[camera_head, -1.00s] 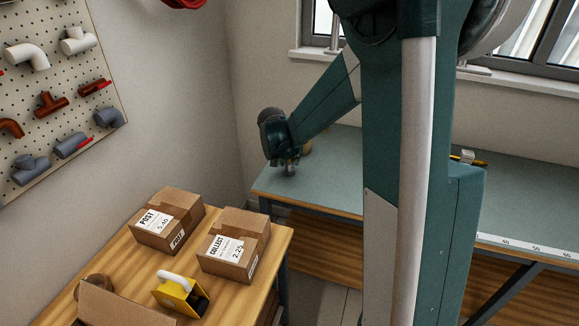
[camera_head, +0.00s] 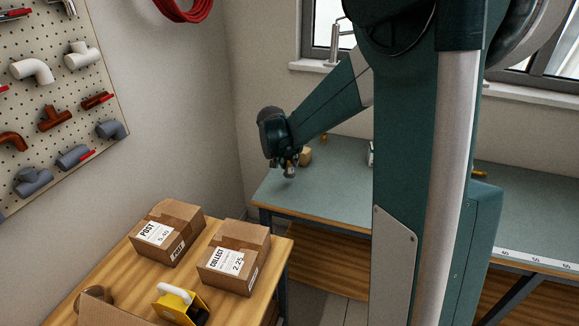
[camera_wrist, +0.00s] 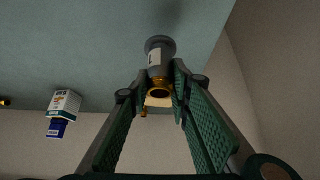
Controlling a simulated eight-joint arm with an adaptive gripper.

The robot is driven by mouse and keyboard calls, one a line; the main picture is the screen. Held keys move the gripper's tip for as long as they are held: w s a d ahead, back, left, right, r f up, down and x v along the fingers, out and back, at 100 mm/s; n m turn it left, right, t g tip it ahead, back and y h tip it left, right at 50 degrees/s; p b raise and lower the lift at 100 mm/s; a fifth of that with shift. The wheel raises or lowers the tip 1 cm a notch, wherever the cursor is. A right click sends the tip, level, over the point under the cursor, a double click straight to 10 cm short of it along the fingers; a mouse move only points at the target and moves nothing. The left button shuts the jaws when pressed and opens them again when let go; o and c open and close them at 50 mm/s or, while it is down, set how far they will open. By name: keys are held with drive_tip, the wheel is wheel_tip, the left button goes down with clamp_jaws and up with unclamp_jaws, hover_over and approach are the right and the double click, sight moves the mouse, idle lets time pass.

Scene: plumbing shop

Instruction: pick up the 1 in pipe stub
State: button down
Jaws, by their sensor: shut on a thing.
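The size marking is too small to read. The stub sits between the two fingertips, its grey end pointing away from the wrist camera. In the head view my gripper (camera_head: 290,164) is over the left end of the green-topped bench (camera_head: 335,190), with the stub's grey end hanging below the fingers. It appears a little above the bench top.
A small tan block (camera_head: 305,156) stands on the bench close behind the gripper. A white and blue carton (camera_wrist: 63,107) also shows in the wrist view. Parcels (camera_head: 168,232) stand on the separate wooden table (camera_head: 272,272). The bench's front left is clear.

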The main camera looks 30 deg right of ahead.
drive_tip(key=shift+r+p, duration=0.55)
drive_tip(key=shift+r, duration=2.2)
drive_tip(key=shift+w, duration=0.1)
